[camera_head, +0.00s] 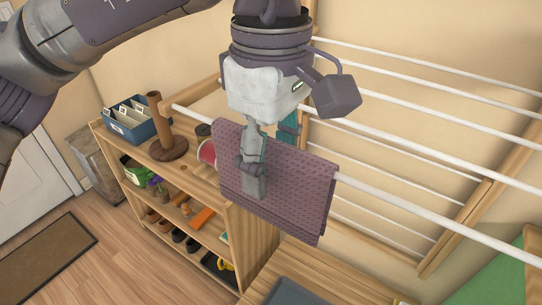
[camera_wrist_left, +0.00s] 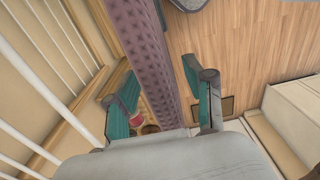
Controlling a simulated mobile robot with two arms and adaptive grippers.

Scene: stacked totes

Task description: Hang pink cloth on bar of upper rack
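The pink cloth (camera_head: 296,192), a dusky mauve-pink with a waffle texture, hangs draped over the front white bar (camera_head: 430,217) of the upper rack. The bar comes out at both ends of the cloth. My left gripper (camera_head: 271,155) reaches down from above with one finger in front of the cloth and one behind it. In the left wrist view the cloth (camera_wrist_left: 150,60) runs between the two teal-padded fingers of the left gripper (camera_wrist_left: 163,100), with gaps on both sides, so it is open. My right gripper is out of view.
More white bars and a wooden frame (camera_head: 475,215) stand behind and to the right. Below left is a wooden shelf (camera_head: 262,235) with shoes, a blue file box (camera_head: 136,120) and a brown wooden stand (camera_head: 168,148). A doormat (camera_head: 45,255) lies on the open floor.

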